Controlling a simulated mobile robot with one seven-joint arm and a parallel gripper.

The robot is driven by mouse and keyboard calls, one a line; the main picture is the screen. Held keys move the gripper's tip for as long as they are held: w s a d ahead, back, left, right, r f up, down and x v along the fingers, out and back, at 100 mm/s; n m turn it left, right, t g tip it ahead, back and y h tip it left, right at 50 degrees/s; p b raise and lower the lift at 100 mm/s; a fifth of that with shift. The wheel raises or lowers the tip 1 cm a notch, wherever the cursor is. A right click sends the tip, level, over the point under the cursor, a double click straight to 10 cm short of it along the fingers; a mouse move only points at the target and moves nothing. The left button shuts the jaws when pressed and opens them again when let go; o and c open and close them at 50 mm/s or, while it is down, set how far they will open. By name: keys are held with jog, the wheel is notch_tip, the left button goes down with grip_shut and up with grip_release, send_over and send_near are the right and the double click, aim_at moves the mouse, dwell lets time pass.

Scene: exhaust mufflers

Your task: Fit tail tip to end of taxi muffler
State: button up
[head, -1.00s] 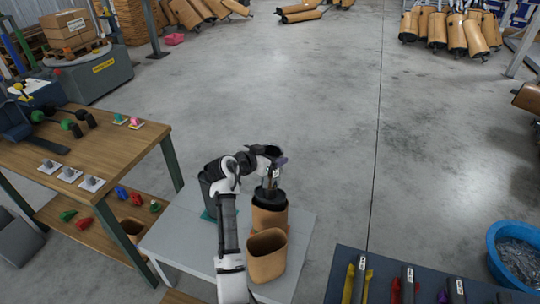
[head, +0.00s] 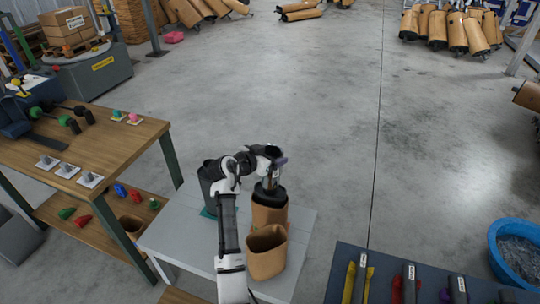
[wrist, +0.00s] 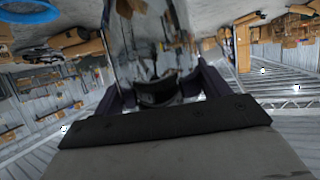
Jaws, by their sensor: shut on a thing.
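My gripper (head: 272,180) is shut on a shiny chrome piece, which fills the middle of the wrist view (wrist: 150,45) between the dark purple fingers (wrist: 165,92); I take it to be the tail tip. In the head view my gripper is above the grey table, pointing down, with a dark round part (head: 269,194) below it at the top of a tan container (head: 268,214). I cannot tell whether the chrome piece touches anything. I cannot tell which muffler is the taxi one.
A second open tan container (head: 267,262) stands in front on the grey table (head: 175,235). A dark bin (head: 207,180) is behind left. A wooden workbench (head: 115,150) is at left, a dark tool table (head: 385,280) at right. Tan mufflers (head: 455,30) lie far back.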

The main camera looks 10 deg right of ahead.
aim_at(271, 181)
jog(key=shift+f+b, duration=0.95)
jog(key=shift+f, duration=0.2)
dwell(0.5)
jog(key=o, duration=1.1)
jog(key=shift+c, duration=0.2)
jog(key=shift+s+a, duration=0.1)
